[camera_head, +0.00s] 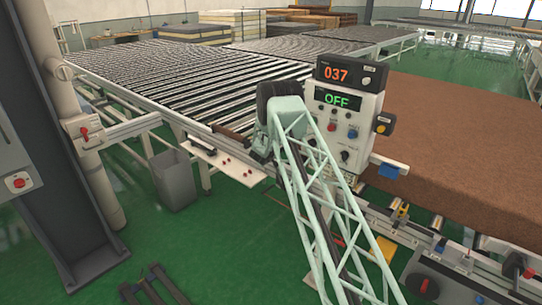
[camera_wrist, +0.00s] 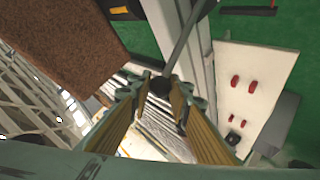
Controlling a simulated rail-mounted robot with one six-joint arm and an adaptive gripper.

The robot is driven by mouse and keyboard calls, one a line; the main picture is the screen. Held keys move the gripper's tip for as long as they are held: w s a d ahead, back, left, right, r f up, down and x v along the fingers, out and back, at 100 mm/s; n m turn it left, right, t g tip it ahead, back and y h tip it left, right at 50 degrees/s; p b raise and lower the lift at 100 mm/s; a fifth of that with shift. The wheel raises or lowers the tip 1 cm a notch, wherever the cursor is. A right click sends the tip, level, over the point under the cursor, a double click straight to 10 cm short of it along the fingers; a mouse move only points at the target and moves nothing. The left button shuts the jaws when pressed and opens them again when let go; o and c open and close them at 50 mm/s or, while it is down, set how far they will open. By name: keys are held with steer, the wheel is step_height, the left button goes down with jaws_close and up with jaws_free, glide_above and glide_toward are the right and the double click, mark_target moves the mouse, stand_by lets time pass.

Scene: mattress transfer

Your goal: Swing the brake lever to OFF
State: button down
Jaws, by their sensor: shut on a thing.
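In the wrist view my gripper (camera_wrist: 161,90) has its two fingers closed around the dark round knob of the brake lever (camera_wrist: 186,38). The lever's grey rod runs from the knob up to the top edge of the picture. In the head view the lever and my gripper's fingertips are hidden behind my arm. A control box (camera_head: 347,118) stands just right of my arm, with an orange 037 display and, below it, a display (camera_head: 337,99) reading OFF in green.
A brown mattress (camera_head: 470,130) lies on the right; its edge also shows in the wrist view (camera_wrist: 65,40). A roller conveyor (camera_head: 190,75) stretches behind. A white panel with red knobs (camera_head: 225,162) is left of my arm. A grey bin (camera_head: 174,180) stands on the green floor.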

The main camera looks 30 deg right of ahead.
steer(key=c, duration=2.4)
jaws_free()
steer(key=shift+w+a, duration=0.15)
steer(key=shift+w, duration=0.05)
steer(key=shift+s, duration=0.15)
steer(key=shift+v, duration=5.85)
